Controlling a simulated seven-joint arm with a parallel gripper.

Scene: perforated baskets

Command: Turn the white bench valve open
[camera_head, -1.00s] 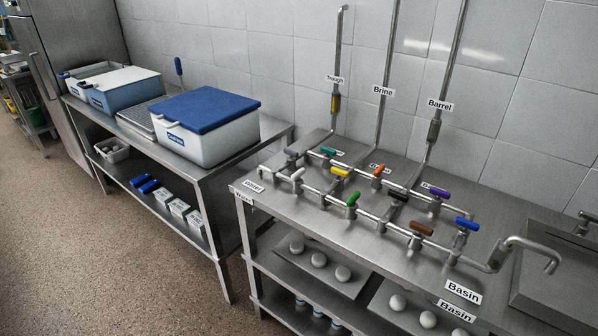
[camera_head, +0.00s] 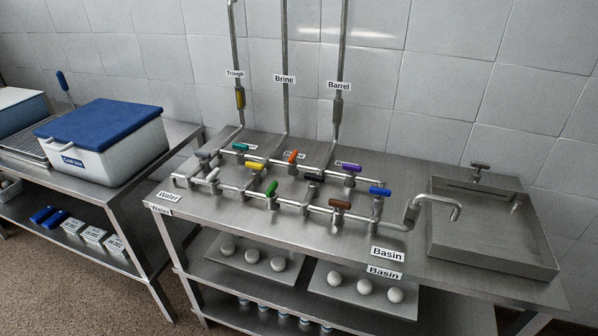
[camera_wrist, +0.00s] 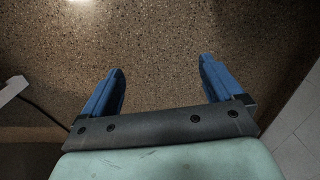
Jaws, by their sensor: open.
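The white bench valve (camera_head: 212,175) has a short white handle and sits on the front pipe run near its left end, close to the Water label (camera_head: 169,197). Its handle looks set at a slant to the pipe; I cannot tell its exact angle. A grey valve (camera_head: 206,156) stands just behind it. My gripper (camera_wrist: 160,85) shows only in the wrist view, with two blue fingers apart and nothing between them. It points at bare speckled floor, away from the valve.
Neighbouring valves are close: green (camera_head: 271,189), yellow (camera_head: 251,167), teal (camera_head: 241,147), brown (camera_head: 340,204) and blue (camera_head: 380,191). Upright pipes rise behind them. A sink basin (camera_head: 545,262) is at right. A blue-lidded box (camera_head: 100,125) stands on the left table. The bench's front strip is mostly clear.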

